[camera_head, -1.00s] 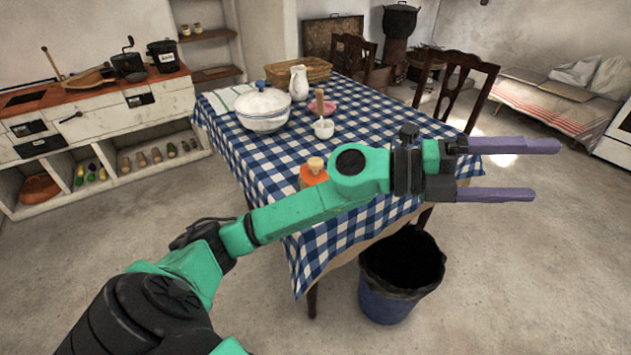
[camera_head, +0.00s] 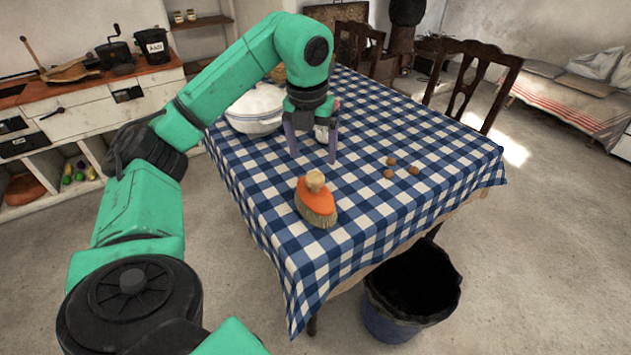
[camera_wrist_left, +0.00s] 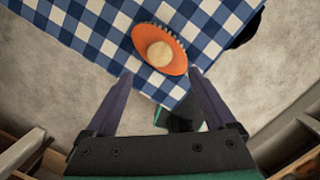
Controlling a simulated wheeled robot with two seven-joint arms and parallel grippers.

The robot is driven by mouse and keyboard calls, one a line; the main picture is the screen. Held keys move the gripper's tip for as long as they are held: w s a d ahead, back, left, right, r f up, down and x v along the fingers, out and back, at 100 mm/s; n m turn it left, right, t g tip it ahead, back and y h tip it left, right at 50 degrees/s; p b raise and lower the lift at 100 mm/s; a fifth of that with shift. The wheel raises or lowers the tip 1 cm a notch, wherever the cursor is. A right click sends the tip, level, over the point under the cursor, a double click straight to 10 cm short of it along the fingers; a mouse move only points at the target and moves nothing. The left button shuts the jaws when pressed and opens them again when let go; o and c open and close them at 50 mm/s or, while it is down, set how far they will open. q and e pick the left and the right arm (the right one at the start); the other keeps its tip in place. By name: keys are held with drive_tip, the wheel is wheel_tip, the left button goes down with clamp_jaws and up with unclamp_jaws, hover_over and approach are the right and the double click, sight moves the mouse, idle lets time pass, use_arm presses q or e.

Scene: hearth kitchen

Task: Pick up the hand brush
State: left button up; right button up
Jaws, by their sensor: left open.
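The hand brush (camera_head: 316,202) has an orange body, a round wooden knob and pale bristles. It lies on the blue checked tablecloth near the table's front edge. It also shows in the left wrist view (camera_wrist_left: 172,62), beyond the fingertips. My left gripper (camera_head: 312,158) points down over the table, just behind the brush in the head view, and is open and empty. Its two purple fingers (camera_wrist_left: 163,80) show apart in the wrist view, with the brush ahead of them and not between them. My right gripper is not in view.
A white pot (camera_head: 256,112) stands behind my left gripper, partly hidden by my arm. Several small brown pieces (camera_head: 389,173) lie on the table to the right. A blue bin (camera_head: 392,325) with a black liner stands by the front corner. Chairs (camera_head: 468,80) stand behind the table.

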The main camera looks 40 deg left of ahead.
sight(315, 177)
use_arm(q)
drive_tip(key=f, duration=0.3)
drive_tip(key=shift+w+a+f, duration=0.1)
drive_tip(key=shift+w+f, duration=0.1)
drive_tip(key=shift+f, duration=0.2)
drive_tip(key=f, duration=0.3)
drive_tip(key=w+f, duration=0.1)
drive_tip(key=f, duration=0.1)
drive_tip(key=shift+a+f, duration=0.2)
drive_tip(key=shift+a, duration=0.05)
drive_tip(key=shift+w+f, duration=0.15)
drive_tip(key=shift+f, duration=0.05)
drive_tip(key=shift+c, duration=0.5)
drive_tip(key=c, duration=1)
clamp_jaws()
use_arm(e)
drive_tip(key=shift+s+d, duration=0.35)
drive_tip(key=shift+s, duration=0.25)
